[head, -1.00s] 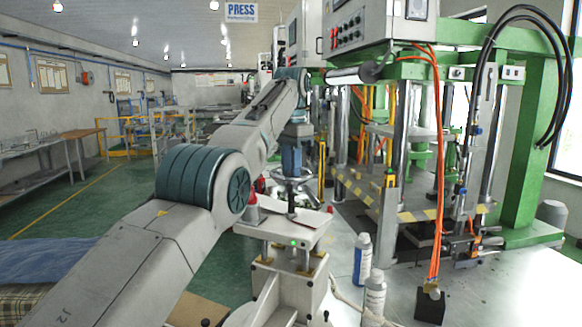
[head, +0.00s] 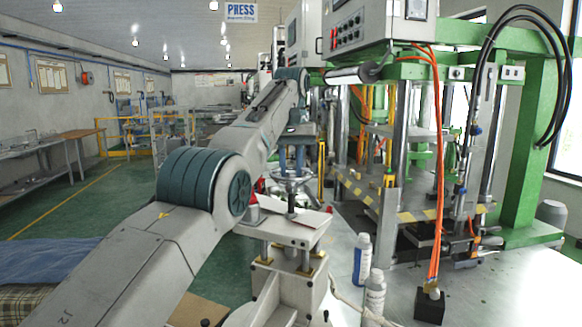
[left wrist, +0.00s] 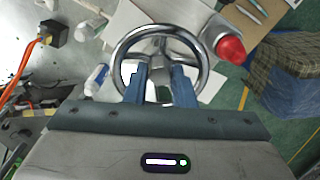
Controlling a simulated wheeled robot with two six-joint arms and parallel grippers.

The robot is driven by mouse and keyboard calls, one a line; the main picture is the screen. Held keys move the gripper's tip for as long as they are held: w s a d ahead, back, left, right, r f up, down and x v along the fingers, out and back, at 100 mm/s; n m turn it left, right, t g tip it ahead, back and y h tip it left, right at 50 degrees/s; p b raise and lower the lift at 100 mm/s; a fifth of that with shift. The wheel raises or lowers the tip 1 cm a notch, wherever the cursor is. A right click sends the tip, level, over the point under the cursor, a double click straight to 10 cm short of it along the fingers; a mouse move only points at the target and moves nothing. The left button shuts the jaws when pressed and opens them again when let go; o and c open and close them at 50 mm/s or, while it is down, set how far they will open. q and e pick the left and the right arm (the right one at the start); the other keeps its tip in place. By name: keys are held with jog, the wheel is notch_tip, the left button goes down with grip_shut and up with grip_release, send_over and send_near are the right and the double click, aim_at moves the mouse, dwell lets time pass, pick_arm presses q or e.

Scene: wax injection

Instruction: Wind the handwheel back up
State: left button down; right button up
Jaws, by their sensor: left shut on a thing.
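The handwheel is a shiny metal ring with a hub. In the left wrist view the handwheel (left wrist: 206,68) shows almost whole from above. In the head view the handwheel (head: 301,184) sits on top of the wax press stand (head: 285,235), partly hidden by my arm and fingers. My left gripper (head: 291,170) reaches down to it from above. In the left wrist view both blue fingers of the left gripper (left wrist: 159,72) lie over the wheel's inside, shut on the handwheel near its hub. The exact contact is hidden. My right gripper is not in view.
A red knob (left wrist: 230,50) is close beside the wheel's rim. White bottles (head: 362,258) stand right of the stand. A black block (head: 430,306) with an orange hose is farther right. The large green press (head: 515,150) fills the right side.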

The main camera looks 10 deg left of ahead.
pick_arm(q)
jog(key=n, duration=0.4)
jog(key=shift+f+n, duration=0.1)
jog(key=shift+n, duration=0.2)
jog(key=n, duration=0.3)
jog(key=shift+n, duration=0.3)
jog(key=n, duration=0.6)
jog(key=shift+d, duration=0.1)
jog(key=n, duration=0.7)
jog(key=shift+w+n, duration=0.1)
jog(key=shift+n, duration=0.2)
jog(key=n, duration=0.4)
jog(key=shift+n, duration=1.8)
